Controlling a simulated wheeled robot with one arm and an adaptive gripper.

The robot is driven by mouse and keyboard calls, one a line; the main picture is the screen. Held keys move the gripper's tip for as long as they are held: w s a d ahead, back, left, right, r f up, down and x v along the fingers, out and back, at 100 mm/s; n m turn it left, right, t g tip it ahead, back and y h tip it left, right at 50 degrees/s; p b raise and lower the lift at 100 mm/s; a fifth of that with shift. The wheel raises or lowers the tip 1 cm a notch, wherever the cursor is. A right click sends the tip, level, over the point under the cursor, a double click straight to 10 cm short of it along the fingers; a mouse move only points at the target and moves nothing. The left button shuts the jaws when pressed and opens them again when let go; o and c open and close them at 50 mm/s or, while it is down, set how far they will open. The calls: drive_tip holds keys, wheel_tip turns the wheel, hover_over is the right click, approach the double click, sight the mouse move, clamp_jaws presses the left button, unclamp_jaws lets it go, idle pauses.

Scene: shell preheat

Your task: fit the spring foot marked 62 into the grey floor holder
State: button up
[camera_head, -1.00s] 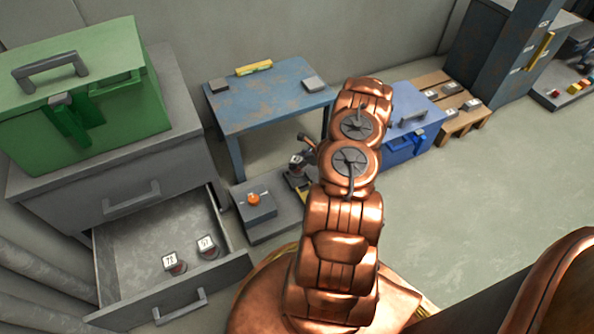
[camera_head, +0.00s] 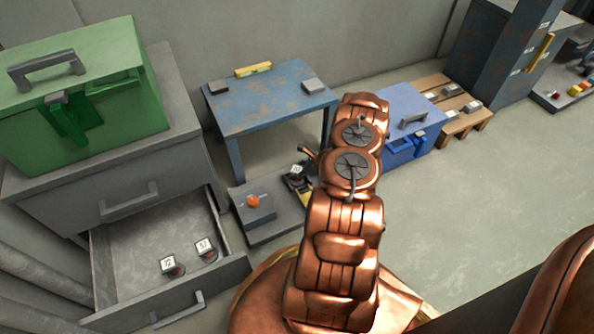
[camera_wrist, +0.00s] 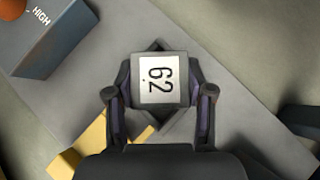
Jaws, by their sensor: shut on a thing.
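The spring foot marked 62 (camera_wrist: 159,80) sits between the two fingers of my gripper (camera_wrist: 160,97) in the wrist view, its white label facing the camera. The gripper is shut on it. A dark grey diamond-shaped piece, which looks like the floor holder (camera_wrist: 158,46), shows directly behind the foot, its corners turned relative to the label. In the head view the foot's white label (camera_head: 296,170) shows low over the grey floor plate, left of my arm. The foot hides most of the holder, so I cannot tell whether the foot is inside it or above it.
A box marked HIGH with an orange knob (camera_head: 253,201) stands on the plate (camera_head: 272,231) to the left. A yellow piece (camera_wrist: 98,142) lies close to the gripper. The open drawer (camera_head: 135,235) holds two other labelled feet. A blue table (camera_head: 262,100) stands behind.

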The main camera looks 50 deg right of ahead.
drive_tip(key=o, duration=1.4)
drive_tip(key=shift+o, duration=0.2)
drive_tip(key=shift+r, duration=0.1)
